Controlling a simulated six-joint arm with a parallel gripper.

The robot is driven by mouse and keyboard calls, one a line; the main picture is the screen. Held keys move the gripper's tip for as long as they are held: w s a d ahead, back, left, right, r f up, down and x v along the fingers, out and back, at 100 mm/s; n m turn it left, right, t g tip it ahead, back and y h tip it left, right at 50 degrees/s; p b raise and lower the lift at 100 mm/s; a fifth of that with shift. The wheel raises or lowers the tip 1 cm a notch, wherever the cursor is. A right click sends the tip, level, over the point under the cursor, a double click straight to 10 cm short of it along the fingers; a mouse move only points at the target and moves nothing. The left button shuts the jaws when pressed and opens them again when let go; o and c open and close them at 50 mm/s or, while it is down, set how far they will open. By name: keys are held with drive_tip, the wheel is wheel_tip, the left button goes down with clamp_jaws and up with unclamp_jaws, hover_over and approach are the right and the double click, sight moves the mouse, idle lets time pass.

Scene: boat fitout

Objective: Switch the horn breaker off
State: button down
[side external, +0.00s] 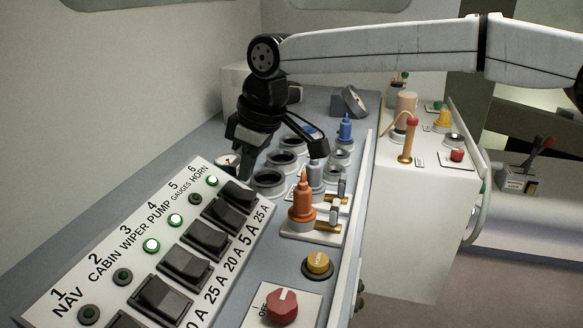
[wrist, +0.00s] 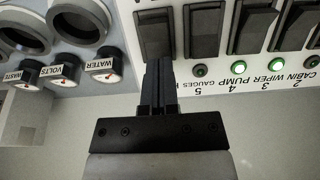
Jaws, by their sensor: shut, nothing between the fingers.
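The breaker panel (side external: 75,288) is a white sloped strip with black rockers, lamps and labels from 1 NAV to 6 HORN. The horn breaker (side external: 237,194) is the far-end rocker, and its lamp (side external: 211,181) glows green. In the wrist view the horn breaker (wrist: 154,34) is straight ahead of my shut, empty gripper (wrist: 160,64). The fingertips overlap the label-side end of the rocker; I cannot tell whether they touch. The fingers hide the horn lamp in that view. In the side view my gripper (side external: 246,172) points down by the panel's far end.
The gauges rocker (wrist: 202,30) is close beside the horn rocker; its lamp is dark. The pump lamp (wrist: 239,67) and wiper lamp (wrist: 277,67) are lit. Small gauges, including the water gauge (wrist: 105,66), and round sockets (wrist: 78,20) flank the other side. An orange plug (side external: 302,202) stands nearby.

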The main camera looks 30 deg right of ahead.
sight(245, 196)
drive_tip(key=shift+f, duration=1.55)
drive_tip(key=shift+f, duration=0.1)
drive_tip(key=shift+s+d+f+t+y, duration=0.1)
drive_tip(key=shift+f+t+y, duration=0.2)
drive_tip(key=shift+y, duration=0.1)
drive_tip(key=shift+r, duration=0.2)
drive_tip(key=shift+r, duration=0.6)
